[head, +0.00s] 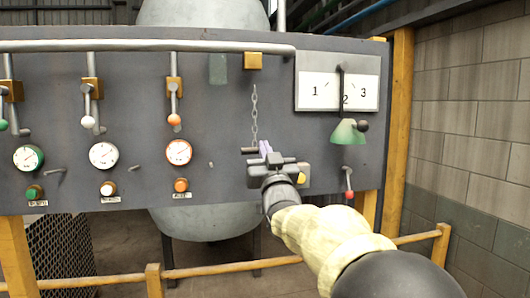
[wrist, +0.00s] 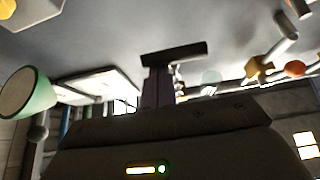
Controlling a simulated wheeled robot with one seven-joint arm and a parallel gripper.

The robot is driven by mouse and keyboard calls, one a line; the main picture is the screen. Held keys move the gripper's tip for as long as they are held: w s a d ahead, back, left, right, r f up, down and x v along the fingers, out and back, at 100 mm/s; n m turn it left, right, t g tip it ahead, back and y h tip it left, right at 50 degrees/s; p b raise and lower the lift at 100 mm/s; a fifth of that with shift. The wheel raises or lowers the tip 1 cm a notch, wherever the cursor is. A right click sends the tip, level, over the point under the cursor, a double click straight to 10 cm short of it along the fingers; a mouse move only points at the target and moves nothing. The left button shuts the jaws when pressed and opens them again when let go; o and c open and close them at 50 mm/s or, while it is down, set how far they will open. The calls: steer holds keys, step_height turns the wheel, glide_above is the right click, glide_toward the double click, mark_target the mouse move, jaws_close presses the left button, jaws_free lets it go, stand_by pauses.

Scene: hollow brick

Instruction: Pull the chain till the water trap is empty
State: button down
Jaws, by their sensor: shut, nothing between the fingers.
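The chain (head: 254,115) hangs from a yellow block (head: 253,61) on the grey panel and ends in a dark crossbar handle (head: 250,150). A small greenish, see-through vessel (head: 218,69), which looks like the water trap, is left of the block; I cannot tell its water level. My gripper (head: 265,148) is at the handle's right end, its purple fingers shut with nothing held. In the wrist view, the handle (wrist: 173,53) crosses just beyond the fingertips (wrist: 158,82), and part of the chain (wrist: 178,78) shows beside them. I cannot tell whether they touch the handle.
Gauges (head: 179,152) and levers (head: 174,101) line the panel's left side. A numbered dial plate (head: 310,80), a green bell-shaped lamp (head: 348,132) and a red-knobbed lever (head: 348,182) are at right. A yellow rail (head: 220,268) runs below the panel.

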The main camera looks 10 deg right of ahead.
steer(key=s+f+b, duration=0.1)
steer(key=s+b, duration=0.4)
steer(key=s, duration=0.4)
steer(key=shift+s+f, duration=0.2)
steer(key=shift+f, duration=0.1)
